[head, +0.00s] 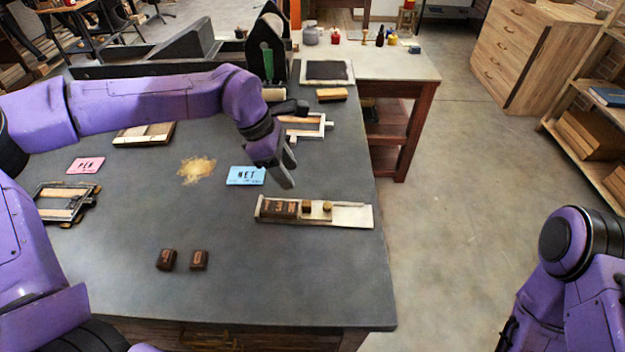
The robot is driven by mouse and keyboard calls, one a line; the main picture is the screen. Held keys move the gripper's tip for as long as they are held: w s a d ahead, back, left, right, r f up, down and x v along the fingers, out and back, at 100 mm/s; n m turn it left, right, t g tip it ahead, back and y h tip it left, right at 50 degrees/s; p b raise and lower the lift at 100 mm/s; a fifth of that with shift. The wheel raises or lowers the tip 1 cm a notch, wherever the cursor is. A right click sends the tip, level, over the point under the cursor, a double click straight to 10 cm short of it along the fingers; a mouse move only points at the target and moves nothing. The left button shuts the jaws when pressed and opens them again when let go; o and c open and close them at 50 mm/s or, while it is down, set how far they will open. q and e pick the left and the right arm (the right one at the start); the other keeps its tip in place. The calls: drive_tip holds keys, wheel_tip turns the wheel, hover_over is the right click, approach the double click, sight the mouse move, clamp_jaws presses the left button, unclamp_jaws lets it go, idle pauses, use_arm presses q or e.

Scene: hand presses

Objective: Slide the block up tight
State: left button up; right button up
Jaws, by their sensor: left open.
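A pale tray (350,217) lies on the dark table's right part. Dark type blocks (279,209) with mirrored letters stand side by side at its left end. Just right of them is a light sliding block (317,213) with a small brown piece and a round brass-coloured knob (327,206) on it. I cannot tell if the block touches the type. The tray's right end is bare. My left gripper (287,180) is open and empty, pointing down above and behind the type. My right arm shows at the lower right, but its gripper is out of view.
Two loose type blocks (199,260) stand near the front. A blue card (246,176) reading NET and a pink card (86,165) lie behind. The table's front right is clear.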

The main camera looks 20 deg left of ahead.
sight(305, 203)
use_arm(q)
drive_tip(key=f, duration=0.1)
drive_tip(key=s+d+f+p, duration=0.1)
drive_tip(key=f, duration=0.1)
drive_tip(key=d+f, duration=0.1)
drive_tip(key=shift+s+d+f, duration=0.25)
drive_tip(key=shift+s+f, duration=0.1)
drive_tip(key=shift+s, duration=0.05)
drive_tip(key=f, duration=0.1)
drive_tip(key=w+d+f, duration=0.1)
drive_tip(key=f, duration=0.1)
drive_tip(key=w+f+p, duration=0.1)
drive_tip(key=shift+d+f, duration=0.25)
drive_tip(key=shift+f, duration=0.1)
drive_tip(key=shift+s+r, duration=0.15)
drive_tip(key=shift+s, duration=0.25)
clamp_jaws()
use_arm(e)
drive_tip(key=shift+s+r, duration=0.3)
drive_tip(key=shift+r, duration=0.3)
drive_tip(key=shift+s+r, duration=0.25)
drive_tip(key=shift+r, duration=0.35)
